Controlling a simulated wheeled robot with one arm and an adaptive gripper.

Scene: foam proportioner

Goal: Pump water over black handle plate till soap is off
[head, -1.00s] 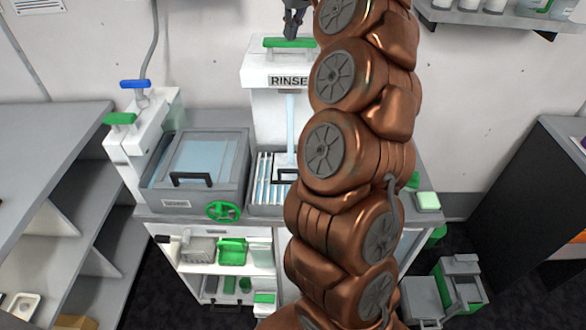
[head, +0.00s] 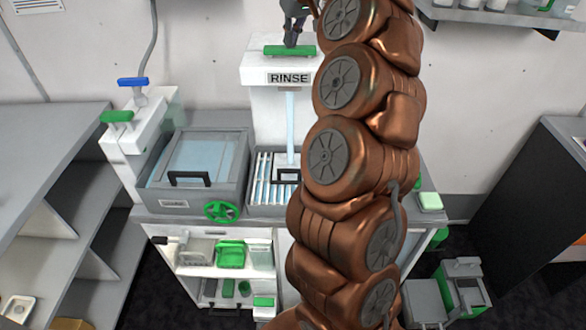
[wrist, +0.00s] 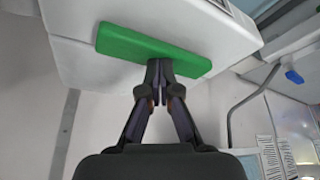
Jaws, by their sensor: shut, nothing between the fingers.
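The white rinse unit (head: 270,105) stands at the back of the counter with a green pump bar (head: 289,51) on top. My gripper (head: 293,42) is shut and empty, with its tips at the green bar. In the wrist view my gripper (wrist: 160,72) has its fingertips together at the edge of the green bar (wrist: 150,48), seemingly touching it. A pale blue water stream (head: 291,125) falls from the rinse unit to the plate with the black handle (head: 287,175) on the slatted rack (head: 264,185). My arm hides the plate's right side. I cannot tell whether soap is on it.
Left of the rack is a grey basin (head: 205,150) with a lidded top, black handle and green wheel (head: 221,211). A white dispenser with blue (head: 133,81) and green (head: 117,116) levers stands farther left. Shelves flank the counter. My arm blocks the right of the counter.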

